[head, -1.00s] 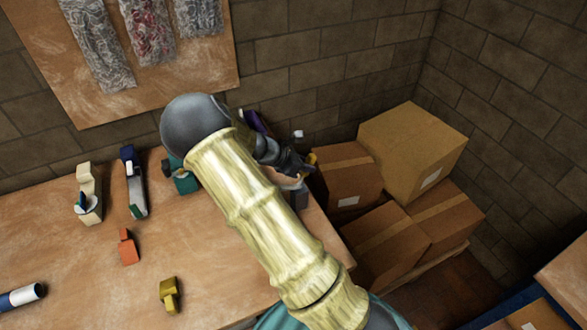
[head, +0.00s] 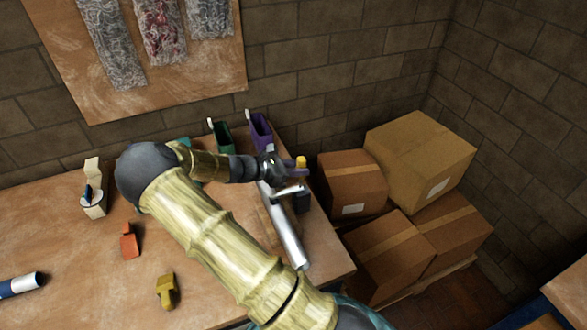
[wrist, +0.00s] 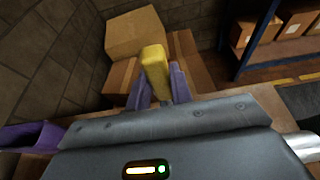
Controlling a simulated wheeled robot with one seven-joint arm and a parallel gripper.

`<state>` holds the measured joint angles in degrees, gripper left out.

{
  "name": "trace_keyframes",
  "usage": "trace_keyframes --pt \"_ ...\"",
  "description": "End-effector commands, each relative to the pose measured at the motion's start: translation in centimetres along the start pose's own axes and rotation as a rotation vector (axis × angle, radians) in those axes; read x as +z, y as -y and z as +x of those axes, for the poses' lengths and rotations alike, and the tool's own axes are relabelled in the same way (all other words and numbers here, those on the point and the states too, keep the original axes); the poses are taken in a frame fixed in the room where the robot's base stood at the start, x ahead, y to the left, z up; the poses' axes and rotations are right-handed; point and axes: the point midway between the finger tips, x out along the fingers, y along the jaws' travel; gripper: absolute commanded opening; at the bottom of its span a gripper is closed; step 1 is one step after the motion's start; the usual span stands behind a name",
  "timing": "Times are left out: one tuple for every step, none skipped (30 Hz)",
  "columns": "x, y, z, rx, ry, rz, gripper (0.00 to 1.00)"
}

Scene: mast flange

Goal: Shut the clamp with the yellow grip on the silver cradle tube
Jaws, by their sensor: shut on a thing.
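The silver cradle tube (head: 287,237) lies along the right part of the workbench, and a piece of it shows at the right edge of the wrist view (wrist: 303,146). The yellow grip (head: 301,161) is at the tube's far end. In the wrist view the yellow grip (wrist: 154,72) stands between the two purple fingers. My gripper (head: 295,168) is shut on it. A short silver piece (head: 289,191) and a dark block (head: 303,203) are beside the tube, below my gripper. The clamp's body and jaw are largely hidden, so I cannot tell how far it is closed.
Cardboard boxes (head: 351,182) are stacked right of the workbench (head: 75,245). Purple (head: 261,132) and green (head: 221,136) holders stand at the back. An orange block (head: 129,243) and a yellow piece (head: 165,290) lie left of my arm. The wall is close behind.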

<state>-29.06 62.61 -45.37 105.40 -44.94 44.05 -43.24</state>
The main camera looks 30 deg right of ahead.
Motion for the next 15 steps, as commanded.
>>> trace_keyframes --pt "0.16 -0.25 -0.08 0.006 0.004 0.002 0.0" --pt "0.17 -0.24 -0.07 0.005 0.005 0.003 0.0" --pt "0.17 -0.22 -0.05 0.005 0.006 0.003 0.0" --pt "0.17 -0.22 -0.05 0.004 0.006 0.003 0.0" --pt "0.17 -0.21 -0.05 0.004 0.006 0.002 0.0" --pt "0.17 -0.21 -0.06 0.004 0.006 0.002 0.0" --pt "0.16 -0.2 -0.06 0.004 0.006 0.002 0.0" --pt "0.16 -0.2 -0.06 0.004 0.006 0.002 0.0" --pt "0.16 -0.19 -0.07 0.004 0.006 0.002 0.0" --pt "0.15 -0.19 -0.07 0.004 0.006 0.002 0.0" --pt "0.15 -0.18 -0.08 0.004 0.006 0.001 0.0" --pt "0.14 -0.18 -0.08 0.004 0.006 0.001 0.26" --pt "0.13 -0.18 -0.09 0.004 0.006 0.001 0.32" --pt "0.12 -0.16 -0.09 0.004 0.006 0.001 0.37" --pt "0.1 -0.14 -0.08 0.003 0.006 0.001 0.44"
